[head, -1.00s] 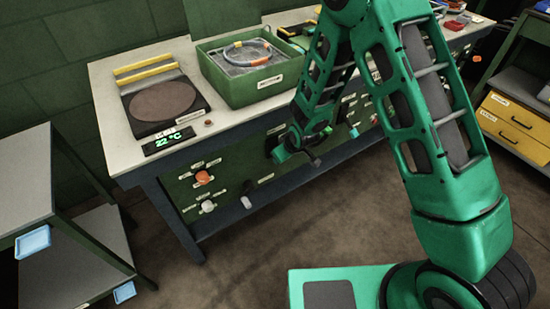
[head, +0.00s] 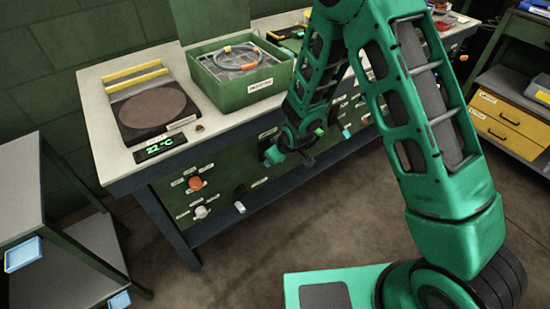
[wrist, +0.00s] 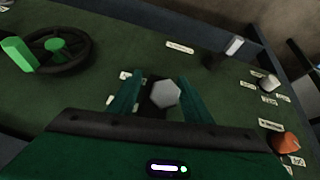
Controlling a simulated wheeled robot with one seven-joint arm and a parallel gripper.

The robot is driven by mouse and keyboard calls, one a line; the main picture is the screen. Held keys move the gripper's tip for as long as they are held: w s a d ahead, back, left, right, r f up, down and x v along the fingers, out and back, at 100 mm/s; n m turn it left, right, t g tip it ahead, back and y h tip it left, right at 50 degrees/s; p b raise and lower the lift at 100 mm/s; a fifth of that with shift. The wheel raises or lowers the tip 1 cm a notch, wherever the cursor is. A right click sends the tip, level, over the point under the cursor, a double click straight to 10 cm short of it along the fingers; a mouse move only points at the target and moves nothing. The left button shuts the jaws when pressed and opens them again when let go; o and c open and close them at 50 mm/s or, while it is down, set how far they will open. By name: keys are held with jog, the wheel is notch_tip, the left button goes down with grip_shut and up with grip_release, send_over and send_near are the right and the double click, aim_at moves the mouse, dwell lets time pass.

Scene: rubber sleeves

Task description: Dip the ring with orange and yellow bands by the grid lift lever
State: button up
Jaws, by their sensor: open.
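The ring (head: 238,48), pale blue-grey with an orange band, lies on a grid inside the green box on the bench; its yellow band is hard to make out. On the bench front, a black lever with a white handle (head: 240,207) shows, also in the wrist view (wrist: 234,46); its label is too small to read, so I cannot tell if it is the grid lift lever. My gripper (head: 290,158) is by the bench front, right of this lever. In the wrist view my gripper (wrist: 160,97) is open, with a grey hexagonal knob (wrist: 165,94) seen between the fingers.
The green box (head: 262,92) stands beside a hotplate (head: 152,112) with a 22 °C display (head: 160,148). Orange (head: 195,183) and white (head: 201,212) knobs sit lower left on the bench front. A black handwheel (wrist: 75,58) is close in the wrist view. Floor before the bench is clear.

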jog(key=v, duration=0.9)
jog(key=shift+d, duration=0.15)
dwell(0.4)
jog(key=s+d+r+m+g+h, duration=0.1)
jog(key=s+d+r+m, duration=0.15)
jog(key=d+r, duration=0.45)
jog(key=s+d+r+m+g+h, duration=0.1)
jog(key=s+d+r+m, duration=0.2)
jog(key=d, duration=0.7)
jog(key=s+d+r+m+h, duration=0.15)
jog(key=s+d+r, duration=0.3)
jog(key=d, duration=0.45)
jog(key=s+d+r+m+g, duration=0.1)
jog(key=s+d+r+m, duration=0.2)
jog(key=s, duration=0.8)
jog(key=s+d+r+m+g+y, duration=0.1)
jog(key=s+d+r+m, duration=0.3)
jog(key=s, duration=0.8)
jog(key=shift+d+r+g, duration=0.35)
jog(key=shift+g, duration=0.45)
jog(key=shift+w+y, duration=0.2)
jog(key=shift+y, duration=0.05)
